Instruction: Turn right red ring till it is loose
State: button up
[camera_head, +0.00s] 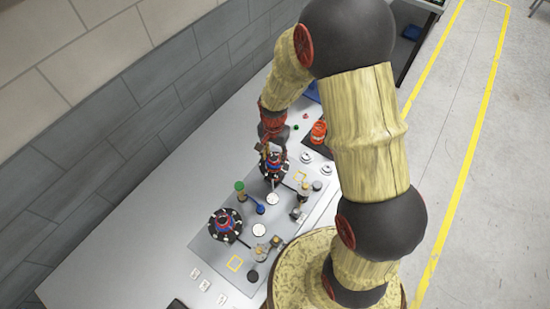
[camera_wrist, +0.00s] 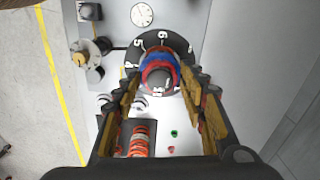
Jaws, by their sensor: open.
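The right red ring (camera_wrist: 160,66) sits with a blue ring and a grey top on a black numbered dial (camera_wrist: 178,43) in the wrist view. In the head view this fixture (camera_head: 274,167) stands at the far right end of the grey plate, partly hidden by my gripper (camera_head: 270,147). In the wrist view my gripper (camera_wrist: 163,88) is open, with its fingers apart on either side of the ring stack's near part. I see no clear contact with the ring.
The grey plate (camera_head: 205,248) also bears white gauges (camera_head: 259,230), a green-topped post (camera_head: 240,187) and small knobs. An orange-red coil (camera_wrist: 139,139) lies in a dark tray beyond the fixture. A block wall (camera_head: 110,130) runs behind the table. The table's left end is mostly clear.

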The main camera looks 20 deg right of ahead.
jog(key=m, duration=1.2)
jog(key=shift+b, duration=0.35)
jog(key=shift+c, duration=0.5)
jog(key=c, duration=0.8)
jog(key=shift+c, duration=0.2)
